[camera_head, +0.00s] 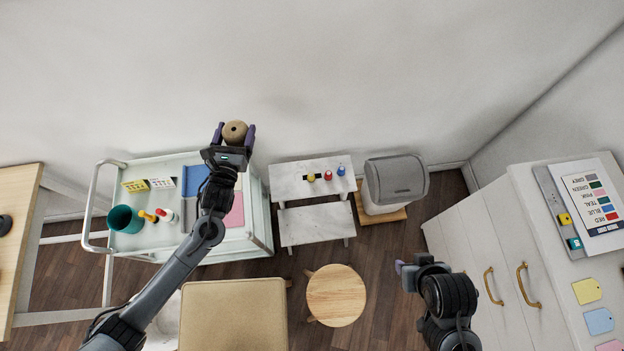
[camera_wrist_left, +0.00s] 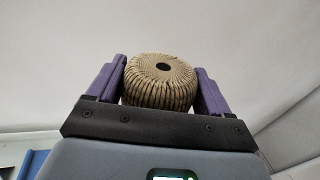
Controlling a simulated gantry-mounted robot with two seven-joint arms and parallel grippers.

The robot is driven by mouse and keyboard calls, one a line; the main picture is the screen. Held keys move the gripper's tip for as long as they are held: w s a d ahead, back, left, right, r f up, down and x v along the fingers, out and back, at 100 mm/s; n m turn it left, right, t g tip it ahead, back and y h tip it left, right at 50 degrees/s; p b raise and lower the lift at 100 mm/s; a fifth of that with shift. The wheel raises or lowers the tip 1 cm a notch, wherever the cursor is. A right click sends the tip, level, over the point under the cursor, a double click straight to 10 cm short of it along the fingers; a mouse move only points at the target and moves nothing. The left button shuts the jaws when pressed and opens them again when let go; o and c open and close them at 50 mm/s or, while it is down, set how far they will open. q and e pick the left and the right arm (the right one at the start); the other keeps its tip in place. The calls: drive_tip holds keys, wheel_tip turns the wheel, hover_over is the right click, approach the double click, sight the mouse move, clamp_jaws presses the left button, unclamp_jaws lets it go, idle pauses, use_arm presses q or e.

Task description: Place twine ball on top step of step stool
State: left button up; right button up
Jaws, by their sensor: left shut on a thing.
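The twine ball (camera_head: 235,132) is tan, with a dark hole in its end. My left gripper (camera_head: 235,134) is shut on it, one purple finger on each side, held up above the back of the cart. The left wrist view shows the twine ball (camera_wrist_left: 162,80) between the fingers of the same gripper (camera_wrist_left: 160,88). The step stool (camera_head: 315,224) has two pale marbled steps and stands right of the cart. Its top step (camera_head: 290,187) carries small yellow, red and blue items. My right gripper (camera_head: 400,267) is at lower right, beside the white cabinet; its jaws do not show clearly.
The white cart (camera_head: 240,247) holds a teal cup (camera_head: 124,218), bottles and a blue tray. A grey-lidded bin (camera_head: 396,181) stands right of the step stool. A round wooden stool (camera_head: 336,295) and a tan padded seat (camera_head: 234,316) stand in front. The white cabinet (camera_head: 480,240) is at right.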

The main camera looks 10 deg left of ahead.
use_arm(q)
drive_tip(key=d+f+y+b, duration=0.1)
drive_tip(key=d+f+b, duration=0.3)
drive_tip(key=f+b, duration=0.5)
drive_tip(key=d+f+n+b, duration=0.1)
drive_tip(key=d+f+b, duration=0.25)
drive_tip(key=f, duration=1.05)
drive_tip(key=d+f+y+b, duration=0.1)
drive_tip(key=d+f+b, duration=0.2)
drive_tip(key=f+b, duration=0.6)
drive_tip(key=w+d+f+b, duration=0.2)
drive_tip(key=d+f+b, duration=0.5)
drive_tip(key=f+b, duration=0.15)
drive_tip(key=shift+m+h, duration=0.3)
drive_tip(key=shift+h, duration=0.3)
drive_tip(key=w+a+f+b, duration=0.3)
drive_tip(key=b, duration=0.2)
drive_tip(key=w+a+f+b, duration=0.3)
drive_tip(key=w+b, duration=0.1)
drive_tip(key=b, duration=0.1)
drive_tip(key=shift+a+f+b, duration=0.1)
drive_tip(key=shift+a+b, duration=0.2)
drive_tip(key=shift+w+a+f+b, duration=0.2)
drive_tip(key=shift+w+a+b, duration=0.35)
drive_tip(key=shift+w+b, duration=0.15)
drive_tip(key=b, duration=0.5)
hover_over(292, 179)
wheel_tip(292, 179, down, 4)
drive_tip(key=shift+s+f, duration=0.1)
